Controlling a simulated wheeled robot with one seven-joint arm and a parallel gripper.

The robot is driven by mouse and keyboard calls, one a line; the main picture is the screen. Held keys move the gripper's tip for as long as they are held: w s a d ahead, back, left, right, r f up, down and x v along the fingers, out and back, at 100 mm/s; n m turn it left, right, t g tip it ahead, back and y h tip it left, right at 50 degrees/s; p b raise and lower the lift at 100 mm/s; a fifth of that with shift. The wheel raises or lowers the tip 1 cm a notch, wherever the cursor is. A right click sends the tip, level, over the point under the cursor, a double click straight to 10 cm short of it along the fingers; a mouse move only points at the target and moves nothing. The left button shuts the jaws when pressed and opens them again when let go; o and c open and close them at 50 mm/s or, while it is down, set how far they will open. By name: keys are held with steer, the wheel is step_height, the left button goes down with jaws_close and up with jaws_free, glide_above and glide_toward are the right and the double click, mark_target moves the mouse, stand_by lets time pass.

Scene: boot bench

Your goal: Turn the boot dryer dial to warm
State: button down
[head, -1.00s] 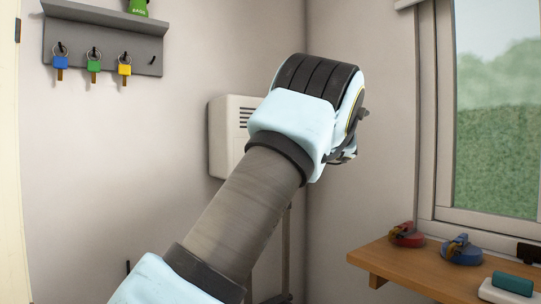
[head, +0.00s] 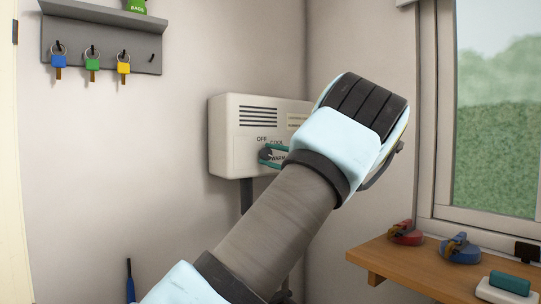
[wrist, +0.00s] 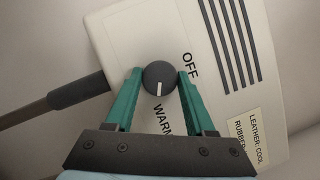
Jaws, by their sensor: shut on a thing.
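The boot dryer (head: 228,140) is a cream wall box with a slotted vent, partly hidden by my arm in the head view. Its dial (wrist: 159,76) is a round dark knob with a white pointer line. In the wrist view the line points down the picture, toward the word WARM (wrist: 163,120). The fingertips also show in the head view (head: 267,154).
A label (wrist: 245,128) about leather and rubber is on the dryer. A grey rack (head: 100,45) with keys hangs at the upper left. A wooden bench (head: 400,265) at the lower right holds a red and a blue object and a teal-topped block.

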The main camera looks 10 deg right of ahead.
steer(key=shift+f+m, duration=0.1)
steer(key=shift+m, duration=0.5)
steer(key=shift+c, duration=1.4)
jaws_free()
steer(key=b+v, duration=0.2)
steer(key=v, duration=0.8)
steer(key=shift+s+d+f, duration=0.2)
steer(key=shift+s+f, duration=0.05)
steer(key=shift+s, duration=0.05)
